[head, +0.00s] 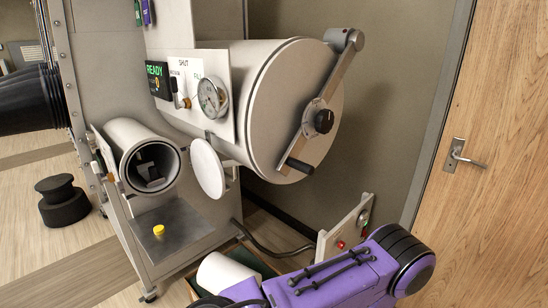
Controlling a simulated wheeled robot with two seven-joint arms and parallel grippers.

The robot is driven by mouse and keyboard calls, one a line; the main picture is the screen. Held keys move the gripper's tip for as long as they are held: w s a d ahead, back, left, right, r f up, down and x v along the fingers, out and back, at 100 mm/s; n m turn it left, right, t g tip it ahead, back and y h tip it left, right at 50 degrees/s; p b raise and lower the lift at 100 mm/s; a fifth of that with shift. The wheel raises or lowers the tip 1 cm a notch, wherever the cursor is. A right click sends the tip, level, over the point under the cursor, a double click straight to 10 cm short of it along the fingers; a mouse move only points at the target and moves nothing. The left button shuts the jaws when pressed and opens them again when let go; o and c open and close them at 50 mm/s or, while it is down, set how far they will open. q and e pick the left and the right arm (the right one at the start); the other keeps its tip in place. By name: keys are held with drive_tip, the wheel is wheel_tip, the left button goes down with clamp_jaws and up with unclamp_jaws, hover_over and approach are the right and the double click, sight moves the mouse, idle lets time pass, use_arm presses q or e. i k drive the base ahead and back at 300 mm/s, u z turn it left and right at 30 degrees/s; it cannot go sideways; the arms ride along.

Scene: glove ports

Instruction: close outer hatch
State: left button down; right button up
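A large pale round chamber (258,88) sticks out of the cabinet, its round end plate (290,125) flush against it. A bar (335,85) with a black knob and a black handle (299,166) crosses that plate. Below it, a smaller round port (148,160) is open, with dark shapes inside. A thin white round lid (207,168) stands swung out to the right of the port's mouth. I cannot tell which of the two the task calls the outer hatch. A purple arm link of mine crosses the lower right. Neither gripper is in view.
A panel with a gauge (212,97) and a READY display (157,79) is above the port. A metal shelf (175,226) holds a yellow piece (158,230). A white cylinder (225,275) is below. A wooden door (505,180) is at the right.

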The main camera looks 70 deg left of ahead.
sight(207, 167)
drive_tip(key=i, duration=2.4)
drive_tip(key=u, duration=4.3)
drive_tip(key=i, duration=0.5)
drive_tip(key=k, duration=0.5)
drive_tip(key=z, duration=1.1)
drive_tip(key=i, duration=0.4)
drive_tip(key=u, duration=1.75)
